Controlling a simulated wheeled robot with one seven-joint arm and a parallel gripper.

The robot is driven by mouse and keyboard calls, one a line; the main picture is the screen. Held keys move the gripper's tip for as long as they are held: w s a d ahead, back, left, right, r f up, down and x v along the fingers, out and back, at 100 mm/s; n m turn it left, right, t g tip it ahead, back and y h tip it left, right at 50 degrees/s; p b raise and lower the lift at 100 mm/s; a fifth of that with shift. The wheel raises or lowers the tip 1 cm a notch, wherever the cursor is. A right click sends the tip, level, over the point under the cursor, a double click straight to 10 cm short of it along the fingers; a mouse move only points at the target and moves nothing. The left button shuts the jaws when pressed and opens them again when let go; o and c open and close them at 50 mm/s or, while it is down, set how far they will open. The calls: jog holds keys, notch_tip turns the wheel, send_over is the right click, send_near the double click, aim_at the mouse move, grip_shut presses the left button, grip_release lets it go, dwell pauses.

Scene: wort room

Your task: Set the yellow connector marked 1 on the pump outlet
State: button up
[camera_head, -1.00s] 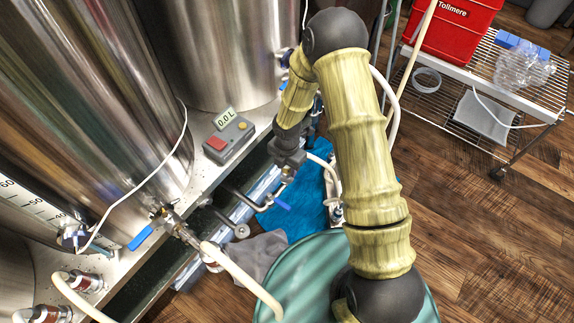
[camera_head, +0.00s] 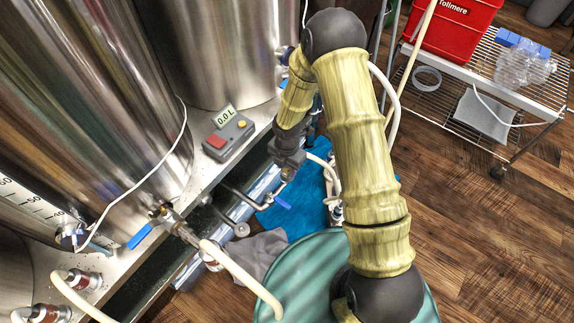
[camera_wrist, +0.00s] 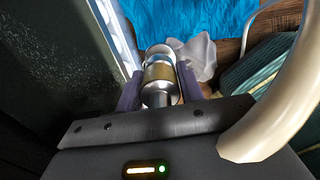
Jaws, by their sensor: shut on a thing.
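My gripper (camera_wrist: 160,92) is shut on a silvery metal connector (camera_wrist: 159,98) with a yellow-gold band, held between its two purple finger pads in the wrist view. The marking 1 cannot be read. A pale hose (camera_wrist: 282,95) curves along the right of that view; where it joins is hidden. In the head view my gripper (camera_head: 287,160) points down beside the steel bench edge, and the connector is too small to make out there. Metal pipework with a blue-handled valve (camera_head: 282,203) lies just below it. I cannot tell which part is the pump outlet.
Steel tanks (camera_head: 100,95) stand at left on a bench with a grey meter (camera_head: 230,135) reading 0.0 L. A blue cloth (camera_head: 305,200), a grey cloth (camera_head: 258,255) and a green round top (camera_head: 305,270) lie below. A wire cart (camera_head: 490,75) with a red crate (camera_head: 452,28) stands right.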

jog(key=shift+f+b, duration=0.5)
jog(key=shift+f, duration=0.4)
jog(key=o, duration=1.2)
jog(key=shift+c, duration=0.2)
notch_tip(320, 180, up, 18)
jog(key=p, duration=0.7)
jog(key=shift+f, duration=0.25)
jog(key=s+d+r+m+t, duration=0.1)
jog(key=s+d+r+m, duration=0.6)
jog(key=m, duration=0.7)
jog(key=s+d+r+m+t, duration=0.2)
jog(key=s+d+r+m, duration=0.35)
jog(key=r+m, duration=0.6)
notch_tip(320, 180, up, 30)
jog(key=d+m+p, duration=0.1)
jog(key=m+p, duration=0.1)
jog(key=p, duration=3.1)
jog(key=shift+r+m, duration=0.2)
jog(key=shift+m, duration=0.15)
